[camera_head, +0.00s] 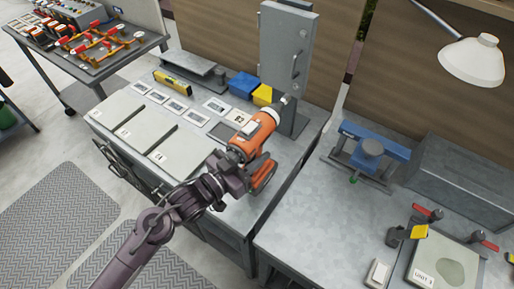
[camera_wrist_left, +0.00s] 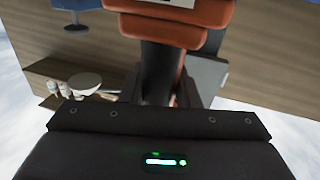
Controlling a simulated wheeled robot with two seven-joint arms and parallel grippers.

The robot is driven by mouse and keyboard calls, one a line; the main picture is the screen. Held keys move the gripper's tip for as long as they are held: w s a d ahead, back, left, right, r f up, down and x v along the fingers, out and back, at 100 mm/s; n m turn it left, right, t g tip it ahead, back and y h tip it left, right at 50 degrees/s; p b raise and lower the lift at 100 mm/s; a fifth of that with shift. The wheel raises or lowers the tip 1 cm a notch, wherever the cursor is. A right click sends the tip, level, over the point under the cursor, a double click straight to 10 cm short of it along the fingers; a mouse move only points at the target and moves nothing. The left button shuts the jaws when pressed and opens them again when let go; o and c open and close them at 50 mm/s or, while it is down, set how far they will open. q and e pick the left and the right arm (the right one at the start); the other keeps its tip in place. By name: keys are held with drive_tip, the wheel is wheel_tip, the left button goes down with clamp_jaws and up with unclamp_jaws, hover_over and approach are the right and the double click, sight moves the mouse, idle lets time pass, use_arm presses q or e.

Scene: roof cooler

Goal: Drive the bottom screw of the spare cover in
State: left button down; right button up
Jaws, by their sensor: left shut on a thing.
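My left gripper (camera_head: 238,172) is shut on an orange and white power driver (camera_head: 253,133) and holds it above the grey bench. The driver's nose points up and right, towards the lower part of an upright grey panel (camera_head: 287,52), which looks like the spare cover. I cannot tell whether the bit touches anything. The bottom screw is too small or hidden to make out. In the left wrist view the driver's orange body (camera_wrist_left: 165,28) and dark handle (camera_wrist_left: 160,68) stand just beyond my gripper. My right gripper is not in view.
Flat grey panels and several small cards (camera_head: 175,107) lie on the bench (camera_head: 228,205). A yellow level (camera_head: 172,83), a blue block (camera_head: 243,85) and a yellow block (camera_head: 265,95) stand behind. A blue clamp-like fixture (camera_head: 368,150) and a lamp (camera_head: 472,60) are at right.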

use_arm(q)
drive_tip(key=shift+s+a+r+p, duration=0.25)
drive_tip(key=shift+s+a+p, duration=0.25)
drive_tip(key=shift+s, duration=0.35)
drive_tip(key=shift+a, duration=0.1)
idle(0.7)
